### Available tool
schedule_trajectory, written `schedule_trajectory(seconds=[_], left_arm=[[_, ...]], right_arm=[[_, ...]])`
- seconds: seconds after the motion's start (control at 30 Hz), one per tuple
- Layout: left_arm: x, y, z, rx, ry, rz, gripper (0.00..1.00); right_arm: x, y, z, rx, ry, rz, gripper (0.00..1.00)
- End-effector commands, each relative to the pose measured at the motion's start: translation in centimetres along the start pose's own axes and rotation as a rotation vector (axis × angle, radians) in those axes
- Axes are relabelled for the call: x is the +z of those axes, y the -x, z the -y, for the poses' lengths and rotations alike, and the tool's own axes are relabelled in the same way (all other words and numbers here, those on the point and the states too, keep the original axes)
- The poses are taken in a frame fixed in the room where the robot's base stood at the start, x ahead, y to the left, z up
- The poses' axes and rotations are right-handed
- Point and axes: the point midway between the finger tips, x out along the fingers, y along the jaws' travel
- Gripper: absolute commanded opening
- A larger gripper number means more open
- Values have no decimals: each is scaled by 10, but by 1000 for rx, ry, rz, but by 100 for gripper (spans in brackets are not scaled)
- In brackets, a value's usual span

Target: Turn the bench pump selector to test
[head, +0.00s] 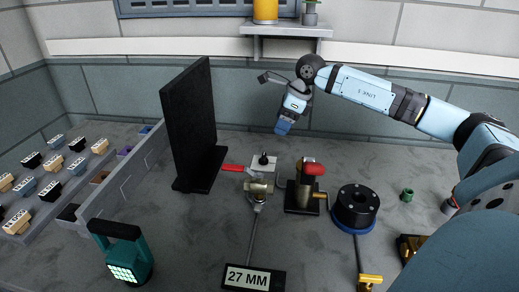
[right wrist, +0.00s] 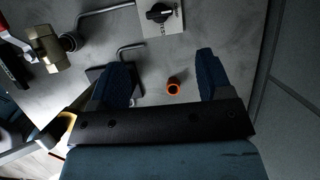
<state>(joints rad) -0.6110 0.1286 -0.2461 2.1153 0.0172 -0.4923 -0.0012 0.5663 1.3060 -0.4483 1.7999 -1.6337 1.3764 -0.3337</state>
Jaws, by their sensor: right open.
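The selector is a small pale plate (head: 262,163) with a black knob (head: 263,158), standing on the bench behind a brass valve. In the right wrist view the black knob (right wrist: 159,13) shows on its light plate (right wrist: 172,27) at the top edge, beyond my fingers. Any markings are too small to read. My right gripper (head: 283,127) is above the bench, behind and slightly right of the selector, apart from it. My left gripper is out of view.
A brass valve (head: 259,187) with a red lever (head: 235,168) stands in front of the selector. A red-topped brass device (head: 307,185) and a black flange (head: 356,207) are to its right. A tall black panel (head: 189,115) stands left. A shelf (head: 285,28) hangs behind.

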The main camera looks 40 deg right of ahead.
Motion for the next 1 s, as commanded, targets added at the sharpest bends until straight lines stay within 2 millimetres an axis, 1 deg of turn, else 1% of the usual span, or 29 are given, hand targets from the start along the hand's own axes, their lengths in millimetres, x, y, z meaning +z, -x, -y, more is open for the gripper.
schedule_trajectory(seconds=[0.03,0.13,0.4,0.5,0.6,0.8,1.0], left_arm=[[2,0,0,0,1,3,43],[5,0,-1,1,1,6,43],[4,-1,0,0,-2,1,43],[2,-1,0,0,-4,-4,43],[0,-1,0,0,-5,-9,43],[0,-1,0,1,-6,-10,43],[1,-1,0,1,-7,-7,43]], right_arm=[[0,-9,-1,4,0,-1,72],[-1,-28,-1,5,0,-2,72],[0,-86,-1,4,-1,0,72],[0,-103,-1,4,-1,-1,72],[0,-116,-1,4,0,-1,72],[0,-128,-1,1,1,0,72],[0,-129,-1,1,1,-1,72]])
